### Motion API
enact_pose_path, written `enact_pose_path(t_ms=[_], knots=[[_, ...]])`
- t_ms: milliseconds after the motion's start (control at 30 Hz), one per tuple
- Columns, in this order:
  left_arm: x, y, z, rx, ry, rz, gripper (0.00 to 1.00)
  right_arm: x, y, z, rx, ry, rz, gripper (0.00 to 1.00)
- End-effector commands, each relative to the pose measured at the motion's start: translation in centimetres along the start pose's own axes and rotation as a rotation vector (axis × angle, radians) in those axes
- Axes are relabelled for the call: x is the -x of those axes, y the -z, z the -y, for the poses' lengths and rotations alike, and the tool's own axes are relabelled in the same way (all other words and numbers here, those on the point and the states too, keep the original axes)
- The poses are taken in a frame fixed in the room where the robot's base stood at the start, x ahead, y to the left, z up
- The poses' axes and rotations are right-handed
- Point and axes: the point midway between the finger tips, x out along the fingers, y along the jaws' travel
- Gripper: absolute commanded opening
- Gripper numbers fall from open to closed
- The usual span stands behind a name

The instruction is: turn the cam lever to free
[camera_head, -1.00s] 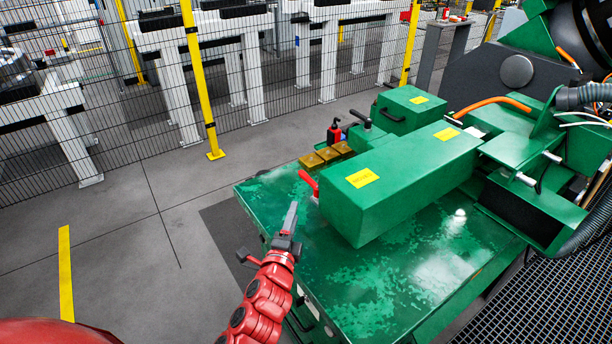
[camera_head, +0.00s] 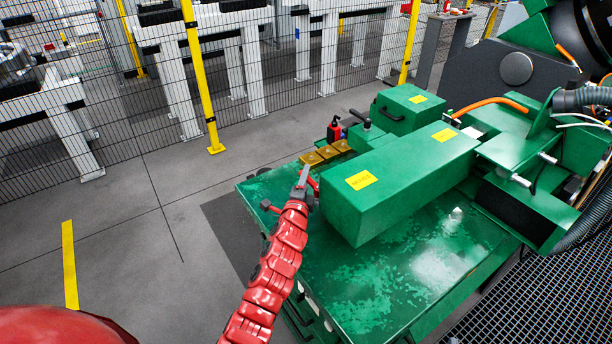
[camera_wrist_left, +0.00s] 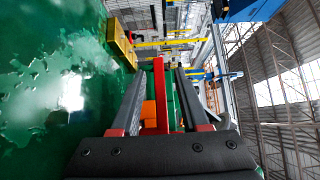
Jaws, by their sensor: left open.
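The red cam lever (camera_head: 314,186) is at the left end of the long green housing (camera_head: 400,185), low over the green table. My left gripper (camera_head: 304,172) is beside it in the head view and partly covers it. In the left wrist view the red lever (camera_wrist_left: 159,85) lies lengthwise between the two grey fingers of my left gripper (camera_wrist_left: 157,85). The fingers are open, with a visible gap on each side of the lever. The lever's pivot is hidden. My right gripper is not in view.
Yellow-brown blocks (camera_head: 327,153) and a small red-and-black item (camera_head: 334,131) stand behind the lever. A smaller green box (camera_head: 407,108) is further back. The green table top (camera_head: 400,285) is clear in front. A mesh fence with yellow posts (camera_head: 203,80) runs behind.

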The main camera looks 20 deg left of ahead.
Motion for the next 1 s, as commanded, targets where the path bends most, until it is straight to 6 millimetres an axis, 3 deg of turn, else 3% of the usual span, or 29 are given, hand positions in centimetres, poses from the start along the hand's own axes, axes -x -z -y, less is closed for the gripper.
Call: enact_pose_path(t_ms=[367,633,1000], knots=[[-0.42,0.02,-0.07,-0.001,-0.001,0.000,0.45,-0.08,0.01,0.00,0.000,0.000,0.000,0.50],[-0.41,0.02,-0.07,-0.001,-0.001,-0.001,0.00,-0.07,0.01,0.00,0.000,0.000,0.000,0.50],[-0.40,0.03,-0.11,-0.001,-0.002,-0.001,0.00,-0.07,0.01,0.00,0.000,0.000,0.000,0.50]])
